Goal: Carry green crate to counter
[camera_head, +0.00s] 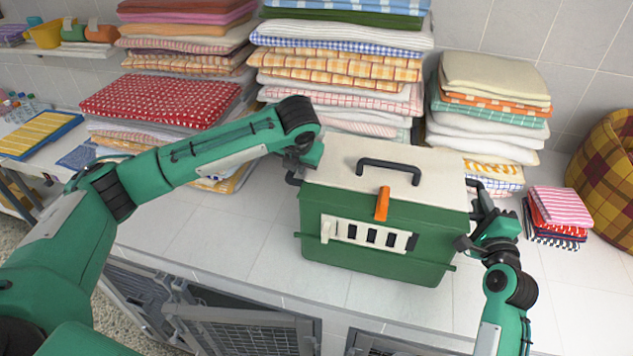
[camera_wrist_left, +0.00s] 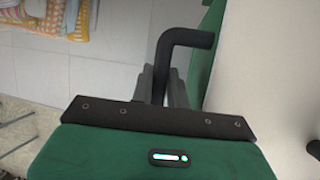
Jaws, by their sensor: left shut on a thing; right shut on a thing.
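The green crate (camera_head: 380,243) has a cream lid with a black top handle (camera_head: 389,166) and an orange latch (camera_head: 382,203). It is upright at the tiled counter (camera_head: 235,230); I cannot tell whether its base touches the tiles. My left gripper (camera_head: 297,172) is at the crate's left side, shut on the black side handle. That handle (camera_wrist_left: 182,38) shows between the fingers in the left wrist view, beside the green wall. My right gripper (camera_head: 474,213) is at the crate's right side, shut on the other side handle, which it partly hides.
Tall stacks of folded towels (camera_head: 335,75) stand behind the crate. A shorter stack (camera_head: 490,105) is at the back right. A small towel pile (camera_head: 558,215) and a plaid basket (camera_head: 608,185) are to the right. Wire kennel doors (camera_head: 240,333) are below the counter's front edge.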

